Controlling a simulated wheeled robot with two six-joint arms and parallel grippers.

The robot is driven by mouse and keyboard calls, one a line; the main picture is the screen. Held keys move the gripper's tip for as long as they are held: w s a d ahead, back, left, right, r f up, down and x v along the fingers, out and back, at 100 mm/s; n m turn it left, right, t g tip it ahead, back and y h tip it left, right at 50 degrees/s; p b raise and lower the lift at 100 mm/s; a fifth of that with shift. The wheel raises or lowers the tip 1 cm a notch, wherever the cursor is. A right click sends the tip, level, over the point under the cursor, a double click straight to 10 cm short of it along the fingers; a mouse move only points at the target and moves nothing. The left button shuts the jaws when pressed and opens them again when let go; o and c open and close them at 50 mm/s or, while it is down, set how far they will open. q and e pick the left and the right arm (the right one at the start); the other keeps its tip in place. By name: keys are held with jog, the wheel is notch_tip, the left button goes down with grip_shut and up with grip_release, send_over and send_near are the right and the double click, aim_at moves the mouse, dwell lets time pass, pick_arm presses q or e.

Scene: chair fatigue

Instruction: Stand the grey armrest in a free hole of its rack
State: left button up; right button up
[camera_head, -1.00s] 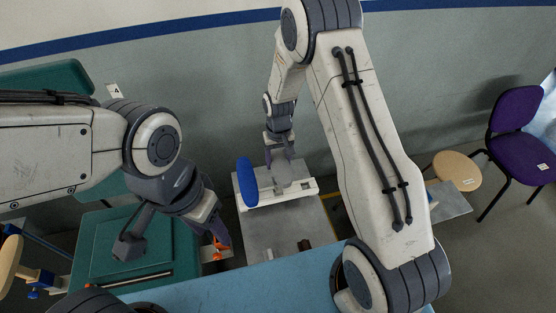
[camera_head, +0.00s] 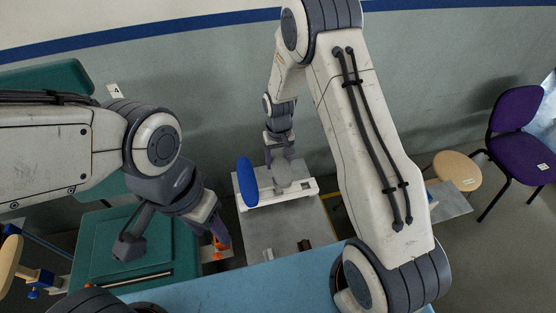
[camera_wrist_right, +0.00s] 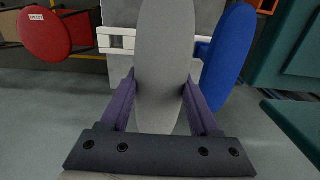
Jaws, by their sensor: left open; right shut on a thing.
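The grey armrest (camera_head: 283,175) is a flat oval pad. My right gripper (camera_head: 280,156) is shut on it; in the right wrist view the pad (camera_wrist_right: 165,60) sits between the two purple fingers (camera_wrist_right: 158,105). The white rack (camera_head: 300,192) is under and behind the pad, and the pad covers part of it. The blue armrest (camera_head: 247,182) stands upright at the rack's left end. I cannot tell whether the grey armrest's lower end is in a hole or above it. My left gripper (camera_head: 218,241) is open at the lower left, by an orange thing.
The rack stands on a grey table (camera_head: 280,230). A green chair part (camera_head: 130,245) is at the left. A blue surface (camera_head: 240,290) is in front. At the right are a wooden round seat (camera_head: 457,171) and a purple chair (camera_head: 520,130). The right wrist view shows a red pad (camera_wrist_right: 45,35).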

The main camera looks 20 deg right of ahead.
jog(key=shift+f+b, duration=2.55)
jog(key=shift+f, duration=0.9)
jog(key=o, duration=1.4)
jog(key=shift+c, duration=0.2)
jog(key=shift+r, duration=0.15)
jog(key=shift+r, duration=0.4)
notch_tip(320, 180, up, 10)
jog(key=shift+f+b, duration=0.25)
jog(key=shift+b, duration=0.95)
